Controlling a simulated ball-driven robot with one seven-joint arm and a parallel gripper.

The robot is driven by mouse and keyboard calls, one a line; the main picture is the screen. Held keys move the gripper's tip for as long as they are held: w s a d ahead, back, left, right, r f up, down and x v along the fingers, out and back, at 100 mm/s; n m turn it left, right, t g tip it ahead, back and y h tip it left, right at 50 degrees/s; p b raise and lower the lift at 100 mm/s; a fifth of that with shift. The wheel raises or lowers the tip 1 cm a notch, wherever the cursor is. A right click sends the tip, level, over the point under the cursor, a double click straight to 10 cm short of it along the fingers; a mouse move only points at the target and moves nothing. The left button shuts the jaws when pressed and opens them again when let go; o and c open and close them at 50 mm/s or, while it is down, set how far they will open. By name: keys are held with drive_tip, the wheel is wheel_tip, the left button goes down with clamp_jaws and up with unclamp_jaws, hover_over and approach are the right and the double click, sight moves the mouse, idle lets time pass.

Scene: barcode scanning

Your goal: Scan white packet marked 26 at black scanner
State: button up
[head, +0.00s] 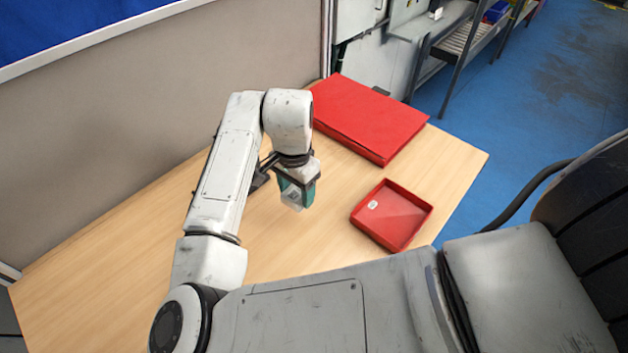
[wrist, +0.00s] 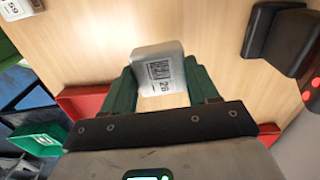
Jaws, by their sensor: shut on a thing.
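The white packet marked 26 (wrist: 158,72) is between the green fingers of my gripper (wrist: 163,90), with its barcode and number facing the wrist camera. In the head view my gripper (head: 297,190) is shut on the packet (head: 292,200) above the wooden table. The black scanner (wrist: 272,32) is at the top right of the wrist view, apart from the packet, with red lights near it at the frame's edge. In the head view I cannot clearly make out the scanner near my arm.
A red tray (head: 417,232) with a small white item inside is on the table, right of my gripper. A large red flat box (head: 368,115) lies behind it. Another white packet marked 59 (wrist: 16,8) shows in the wrist view. A grey partition (head: 120,130) borders the table.

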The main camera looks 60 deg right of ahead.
drive_tip(key=w+f+b, duration=0.1)
drive_tip(key=f, duration=0.1)
drive_tip(key=w+d+f+b, duration=0.1)
drive_tip(key=w+b, duration=0.1)
drive_tip(key=shift+f, duration=0.35)
drive_tip(key=shift+w+d+f+b, duration=0.15)
drive_tip(key=shift+w+f+b, duration=0.4)
drive_tip(key=shift+w, duration=0.2)
drive_tip(key=shift+r, duration=0.1)
idle(0.5)
